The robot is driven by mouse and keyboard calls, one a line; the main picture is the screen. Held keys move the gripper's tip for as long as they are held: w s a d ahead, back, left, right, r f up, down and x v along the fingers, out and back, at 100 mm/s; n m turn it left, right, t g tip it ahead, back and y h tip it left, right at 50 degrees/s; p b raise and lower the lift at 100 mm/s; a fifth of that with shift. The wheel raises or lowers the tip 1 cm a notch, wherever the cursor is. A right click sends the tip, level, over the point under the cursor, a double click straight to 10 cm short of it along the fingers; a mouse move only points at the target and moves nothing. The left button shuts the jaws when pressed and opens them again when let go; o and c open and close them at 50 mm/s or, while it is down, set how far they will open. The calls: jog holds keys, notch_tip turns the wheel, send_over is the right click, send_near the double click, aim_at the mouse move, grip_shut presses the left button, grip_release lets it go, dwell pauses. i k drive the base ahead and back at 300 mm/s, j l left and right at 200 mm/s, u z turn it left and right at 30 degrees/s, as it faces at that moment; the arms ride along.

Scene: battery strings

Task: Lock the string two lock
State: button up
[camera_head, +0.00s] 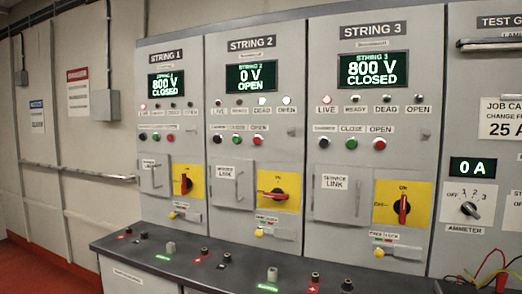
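The string two panel (252,110) is the second grey panel from the left. Its display (251,77) reads 0 V OPEN, and its two right-hand lamps, DEAD and OPEN, are lit white. Its red rotary handle (273,195) lies level on a yellow plate. Below it is the string two lock (268,229), a small plate with a yellow knob (260,233) pointing to the lower left. The label above the knob is too small to read surely. My gripper is not in view.
String one (166,86) and string three (373,70) read 800 V CLOSED, with their red handles upright. A dark ledge (190,270) with several posts juts out below the panels. Coloured leads (492,270) hang at the lower right.

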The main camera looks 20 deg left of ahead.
aim_at(259, 233)
jog(key=i+j+u, duration=0.2)
jog(key=j, duration=0.35)
jog(key=i+j+u, duration=0.2)
jog(key=i+j, duration=0.2)
jog(key=i+j+u, duration=0.2)
jog(key=i+j, duration=0.15)
jog(key=j, duration=0.2)
